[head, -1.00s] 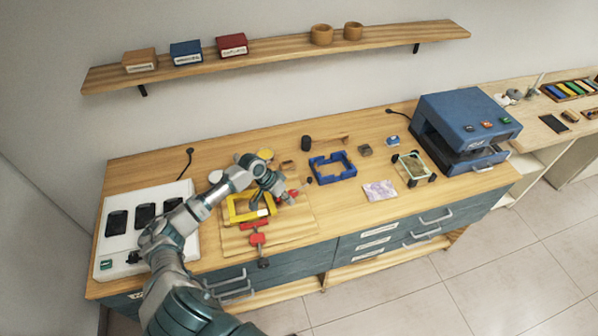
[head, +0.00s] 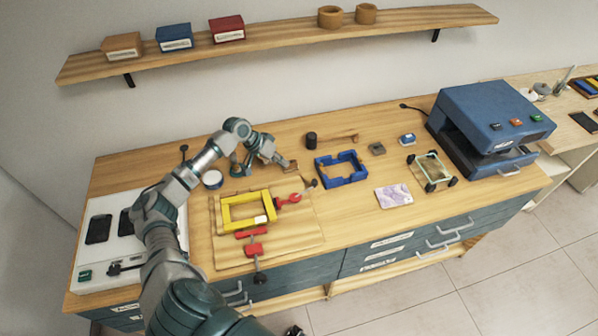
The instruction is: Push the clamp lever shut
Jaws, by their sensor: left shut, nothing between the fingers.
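A yellow frame (head: 227,215) lies on a wooden board (head: 290,240) on the bench. A red clamp (head: 290,199) with a dark-tipped lever (head: 309,185) stands at the frame's right side. A second red clamp (head: 253,248) sits at the frame's front side, with a dark knob (head: 260,278) near the bench edge. I cannot tell how far either lever is closed. My left gripper (head: 279,162) is shut and empty, behind the frame and apart from both clamps, close to a small wooden block (head: 290,167). My right gripper is not in view.
A blue frame (head: 326,176), a black cylinder (head: 311,140) and a small glass-topped stand (head: 430,171) are to the right. A blue machine (head: 490,120) stands at the bench's right end. A white panel (head: 98,258) is at left.

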